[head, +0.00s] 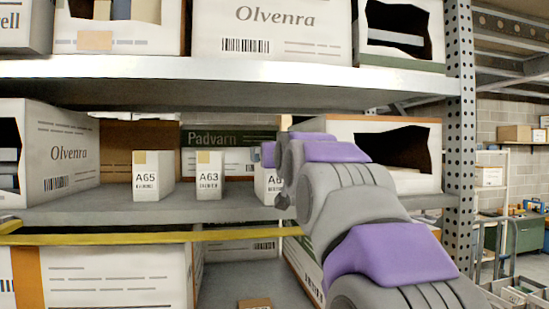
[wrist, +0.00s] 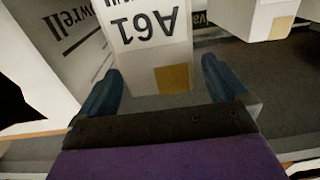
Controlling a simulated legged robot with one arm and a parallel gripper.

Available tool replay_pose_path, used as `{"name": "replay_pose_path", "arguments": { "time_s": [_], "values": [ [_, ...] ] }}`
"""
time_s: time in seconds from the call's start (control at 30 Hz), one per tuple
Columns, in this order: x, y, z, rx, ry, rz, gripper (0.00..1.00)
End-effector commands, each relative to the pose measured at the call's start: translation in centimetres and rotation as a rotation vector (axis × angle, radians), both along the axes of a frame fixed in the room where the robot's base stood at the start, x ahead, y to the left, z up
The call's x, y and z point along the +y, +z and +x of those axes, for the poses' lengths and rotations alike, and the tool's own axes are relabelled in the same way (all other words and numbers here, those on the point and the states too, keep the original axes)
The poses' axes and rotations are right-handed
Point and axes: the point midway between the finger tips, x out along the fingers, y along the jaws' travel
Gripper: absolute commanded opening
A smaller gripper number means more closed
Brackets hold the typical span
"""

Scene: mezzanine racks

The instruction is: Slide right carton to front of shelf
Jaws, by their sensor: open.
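The right carton, white and labelled A61 (wrist: 150,50), shows upside down in the wrist view, with a tan patch on its face. In the head view its left part (head: 264,189) shows on the middle shelf; my arm hides the rest. My gripper (wrist: 160,69) is open, one blue-grey finger on each side of the carton's face. I cannot tell whether the fingers touch it. Cartons A63 (head: 209,176) and A65 (head: 152,176) stand upright to its left on the shelf (head: 190,212), set back from its front edge.
A large Olvenra box (head: 65,158) stands at the shelf's left. An open white box (head: 415,180) with an orange edge stands right, behind my arm. A Padvarn box (head: 225,139) stands at the back. A perforated post (head: 460,130) bounds the right. Bare shelf lies before the cartons.

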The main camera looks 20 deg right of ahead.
Motion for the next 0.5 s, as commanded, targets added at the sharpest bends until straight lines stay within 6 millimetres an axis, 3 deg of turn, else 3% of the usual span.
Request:
{"name": "replay_pose_path", "arguments": {
  "time_s": [0.5],
  "values": [
    [1.5,0.0,-8.1,-0.003,-0.001,-0.002,1.0]
  ]
}}
